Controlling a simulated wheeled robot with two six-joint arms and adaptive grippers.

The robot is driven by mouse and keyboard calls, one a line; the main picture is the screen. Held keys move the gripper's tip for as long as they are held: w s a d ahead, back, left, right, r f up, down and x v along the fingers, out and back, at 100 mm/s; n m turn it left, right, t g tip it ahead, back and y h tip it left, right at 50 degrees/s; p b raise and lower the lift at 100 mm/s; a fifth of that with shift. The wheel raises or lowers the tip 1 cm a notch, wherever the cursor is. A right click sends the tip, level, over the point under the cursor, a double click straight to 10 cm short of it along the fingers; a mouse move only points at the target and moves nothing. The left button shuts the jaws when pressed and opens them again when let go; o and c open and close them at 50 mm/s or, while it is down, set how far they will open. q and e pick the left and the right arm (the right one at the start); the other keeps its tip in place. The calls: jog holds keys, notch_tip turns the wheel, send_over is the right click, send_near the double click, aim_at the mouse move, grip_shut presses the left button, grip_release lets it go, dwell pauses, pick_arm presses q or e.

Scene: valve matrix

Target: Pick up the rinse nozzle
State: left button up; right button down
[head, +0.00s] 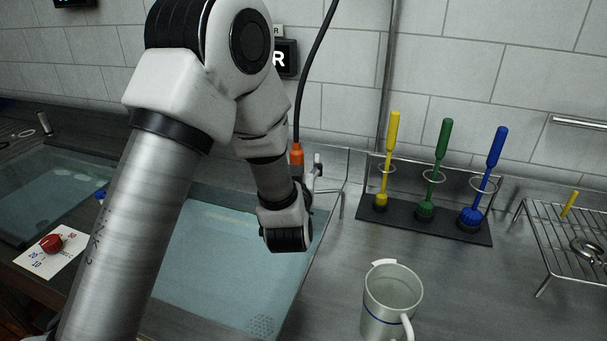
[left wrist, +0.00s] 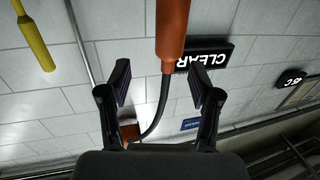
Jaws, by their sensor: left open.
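The rinse nozzle (head: 297,155) shows as an orange grip on a black hose that hangs from above, behind the sink's right end. In the left wrist view the orange grip (left wrist: 172,30) is at the top middle, beyond the fingertips, and its black hose runs down between the two fingers in the picture. My left gripper (left wrist: 160,82) is open, with one finger on each side of the hose line and nothing held. In the head view my left arm's wrist is in front of and below the nozzle; the fingers are mostly hidden there. My right gripper is not in view.
A sink (head: 215,270) lies below my left arm. To the right are a brush rack (head: 400,217) with yellow, green and blue brushes, a white mug (head: 392,300) and a wire rack (head: 570,240). A red knob (head: 51,243) sits on a card at the left.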

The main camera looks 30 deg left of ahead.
aim_at(297, 150)
pick_arm(q)
jog(key=x, duration=0.2)
jog(key=p+x, duration=0.1)
jog(key=x, duration=0.1)
jog(key=a+p+x, duration=0.1)
jog(key=shift+a+f, duration=0.25)
jog(key=shift+a, duration=0.05)
jog(key=shift+w+f, duration=0.1)
jog(key=shift+w, duration=0.1)
jog(key=shift+s+d, duration=0.1)
jog(key=shift+d, duration=0.05)
jog(key=shift+s+r, duration=0.2)
jog(key=shift+r, duration=0.05)
jog(key=shift+c, duration=0.9)
jog(key=c, duration=0.6)
grip_shut()
